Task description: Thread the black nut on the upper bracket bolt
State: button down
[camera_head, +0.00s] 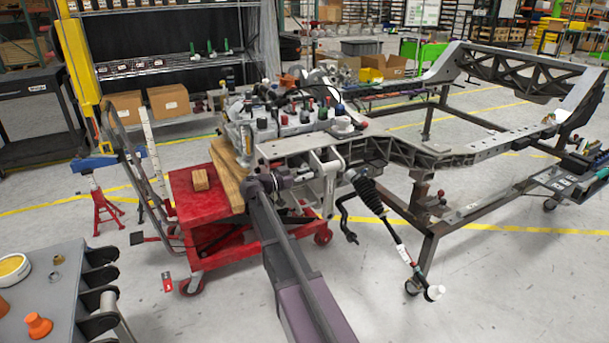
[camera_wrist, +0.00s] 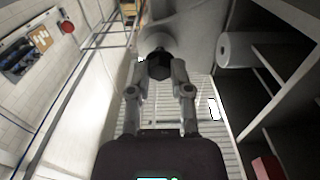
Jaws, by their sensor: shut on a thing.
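My gripper (camera_head: 298,174) reaches in from the left to the grey bracket (camera_head: 329,166) on the chassis frame. In the wrist view my gripper (camera_wrist: 160,78) is shut on the black nut (camera_wrist: 159,65), a dark hexagonal piece between the two fingertips. The nut is right in front of a grey bracket surface (camera_wrist: 185,32). The upper bracket bolt does not show; the nut and fingers cover that spot. I cannot tell whether the nut is on the bolt's thread. In the head view the nut is too small to make out.
The metal chassis frame (camera_head: 442,152) spreads to the right, with a black-booted rod (camera_head: 370,195) hanging below the bracket. A red lift cart (camera_head: 192,208) with wood blocks stands left of my arm. A grey table (camera_head: 45,295) with small parts is at front left.

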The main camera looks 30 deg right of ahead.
jog(key=shift+d, duration=0.45)
dwell(1.1)
jog(key=m, duration=0.3)
jog(key=shift+m, duration=0.4)
jog(key=shift+d+m, duration=0.1)
jog(key=shift+m, duration=1.5)
